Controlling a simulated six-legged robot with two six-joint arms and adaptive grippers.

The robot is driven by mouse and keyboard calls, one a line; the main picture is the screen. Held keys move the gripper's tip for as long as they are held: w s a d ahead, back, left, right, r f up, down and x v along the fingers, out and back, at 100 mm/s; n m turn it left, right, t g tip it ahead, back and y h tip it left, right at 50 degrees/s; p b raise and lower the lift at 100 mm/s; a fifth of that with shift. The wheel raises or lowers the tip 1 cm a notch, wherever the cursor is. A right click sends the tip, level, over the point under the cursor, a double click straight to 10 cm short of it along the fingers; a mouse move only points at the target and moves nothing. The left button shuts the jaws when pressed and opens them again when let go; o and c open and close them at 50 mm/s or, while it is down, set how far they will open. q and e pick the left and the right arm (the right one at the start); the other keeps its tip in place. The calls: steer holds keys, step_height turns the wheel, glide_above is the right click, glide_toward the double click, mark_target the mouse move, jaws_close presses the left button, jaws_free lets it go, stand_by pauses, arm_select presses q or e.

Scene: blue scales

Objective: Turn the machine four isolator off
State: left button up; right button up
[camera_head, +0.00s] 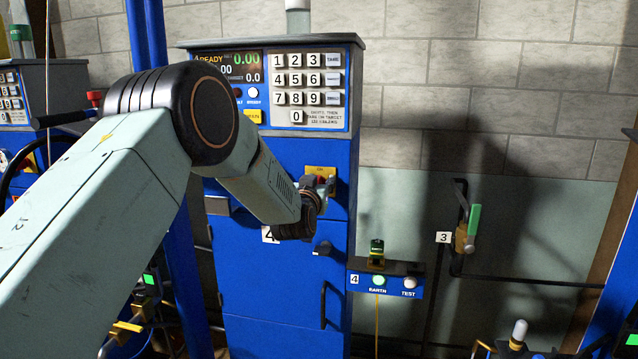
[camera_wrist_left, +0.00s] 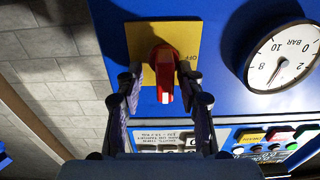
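The machine four isolator is a red knob on a yellow plate (camera_head: 320,171), on the blue front of machine four (camera_head: 285,290) below its keypad. In the left wrist view, which is upside down, the red knob (camera_wrist_left: 163,70) has a white-marked tip pointing toward the keypad side. The word OFF on the yellow plate (camera_wrist_left: 140,38) is to the side of the knob. My left gripper (camera_head: 322,187) is at the isolator, partly hidden by its own wrist. In the wrist view its fingers (camera_wrist_left: 161,75) are open on either side of the knob, with small gaps visible. My right gripper is not in view.
A keypad (camera_head: 297,88) and lit display (camera_head: 228,68) are above the isolator. A pressure gauge (camera_wrist_left: 285,60) is beside it. An EARTH/TEST box (camera_head: 385,283) and a green-handled lever (camera_head: 473,220) are to the right.

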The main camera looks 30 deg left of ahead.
arm_select(q)
steer(key=shift+s+a, duration=0.1)
steer(key=shift+a, duration=0.15)
steer(key=shift+c, duration=1)
steer(key=shift+s+r, duration=0.2)
steer(key=shift+s, duration=0.1)
steer(key=c, duration=0.3)
steer(key=shift+w+d, duration=0.15)
steer(key=shift+d, duration=0.05)
jaws_close()
steer(key=shift+a, duration=0.15)
